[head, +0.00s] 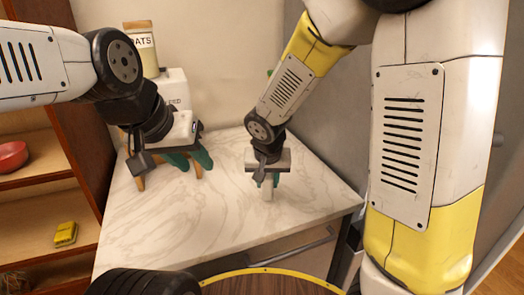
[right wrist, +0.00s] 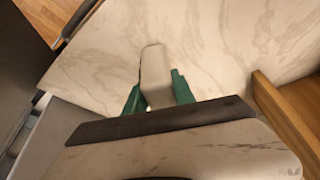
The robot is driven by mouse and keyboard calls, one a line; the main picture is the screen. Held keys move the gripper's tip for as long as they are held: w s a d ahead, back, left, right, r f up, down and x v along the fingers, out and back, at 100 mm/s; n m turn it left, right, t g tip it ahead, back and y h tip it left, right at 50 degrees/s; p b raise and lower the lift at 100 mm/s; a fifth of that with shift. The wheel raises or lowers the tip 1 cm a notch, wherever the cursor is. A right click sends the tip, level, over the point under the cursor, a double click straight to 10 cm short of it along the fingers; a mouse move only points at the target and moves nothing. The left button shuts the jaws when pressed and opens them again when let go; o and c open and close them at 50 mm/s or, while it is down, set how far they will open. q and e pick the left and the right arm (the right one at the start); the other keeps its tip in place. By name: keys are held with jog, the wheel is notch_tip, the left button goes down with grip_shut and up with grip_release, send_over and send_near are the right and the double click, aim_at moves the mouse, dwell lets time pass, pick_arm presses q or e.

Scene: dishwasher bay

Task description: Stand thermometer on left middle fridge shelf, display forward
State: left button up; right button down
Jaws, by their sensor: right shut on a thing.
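My right gripper (head: 268,181) is shut on a pale whitish-grey block, likely the thermometer (head: 267,194), above the marble counter. In the right wrist view the block (right wrist: 155,75) stands out between the green fingertips (right wrist: 158,95). No display shows on the side I see. My left gripper (head: 190,161) hangs over the back left of the counter with its green fingers apart, and I see nothing held between them. I cannot make out the fridge's middle shelf in either view.
The marble counter (head: 170,225) is clear at the front and middle. An oats jar (head: 142,50) and a white box (head: 173,88) stand at the back left. A wooden shelf unit at left holds a red bowl (head: 12,156) and a yellow item (head: 65,234). A grey panel (head: 325,100) rises at right.

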jog(key=w, duration=0.5)
jog(key=w+d, duration=0.1)
jog(key=w, duration=0.5)
jog(key=w+f, duration=0.1)
jog(key=w, duration=0.4)
jog(key=shift+w+d+f, duration=0.1)
jog(key=shift+w+d, duration=0.05)
jog(key=shift+d, duration=0.25)
jog(key=shift+f, duration=1.75)
jog(key=shift+f, duration=0.15)
jog(key=c, duration=1.1)
grip_release()
jog(key=shift+o, duration=0.2)
